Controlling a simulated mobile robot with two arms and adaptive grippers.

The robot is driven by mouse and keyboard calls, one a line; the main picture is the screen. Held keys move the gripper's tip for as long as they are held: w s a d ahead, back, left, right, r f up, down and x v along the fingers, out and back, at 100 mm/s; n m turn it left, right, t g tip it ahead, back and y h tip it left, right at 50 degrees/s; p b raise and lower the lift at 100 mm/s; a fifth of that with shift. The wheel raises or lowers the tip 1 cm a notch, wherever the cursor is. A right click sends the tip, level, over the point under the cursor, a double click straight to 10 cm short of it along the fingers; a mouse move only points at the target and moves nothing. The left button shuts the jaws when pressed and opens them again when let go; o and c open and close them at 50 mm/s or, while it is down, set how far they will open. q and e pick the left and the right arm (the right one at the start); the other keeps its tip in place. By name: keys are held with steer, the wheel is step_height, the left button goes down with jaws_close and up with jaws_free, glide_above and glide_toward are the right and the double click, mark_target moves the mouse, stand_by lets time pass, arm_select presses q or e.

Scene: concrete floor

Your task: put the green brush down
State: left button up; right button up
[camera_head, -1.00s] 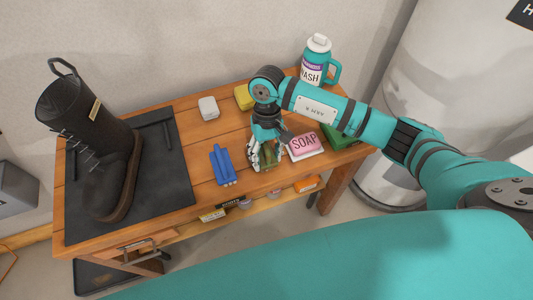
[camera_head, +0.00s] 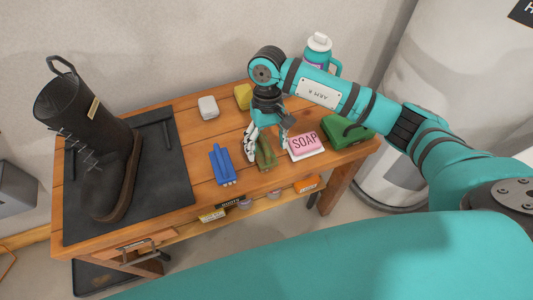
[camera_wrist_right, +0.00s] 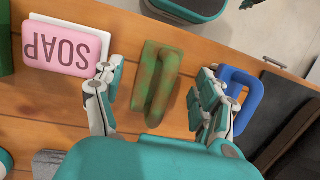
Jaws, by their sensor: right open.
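The green brush (camera_head: 265,154), a block with a loop handle and brownish patches, lies on the wooden table (camera_head: 190,123) between the blue brush and the soap. It also shows in the right wrist view (camera_wrist_right: 156,84). My right gripper (camera_head: 266,146) is open just above the green brush, one finger on each side. In the right wrist view, gaps show between both fingers (camera_wrist_right: 155,95) and the brush. My left gripper is not in view.
The blue brush (camera_head: 222,165) lies to the left and the pink soap (camera_head: 304,143) on its dish to the right. A second green object (camera_head: 345,128) lies beyond the soap. A black boot (camera_head: 95,150) stands on a dark mat (camera_head: 165,185).

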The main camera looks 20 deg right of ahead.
steer(key=b+v, duration=0.1)
steer(key=v, duration=0.7)
steer(key=shift+w+r, duration=0.1)
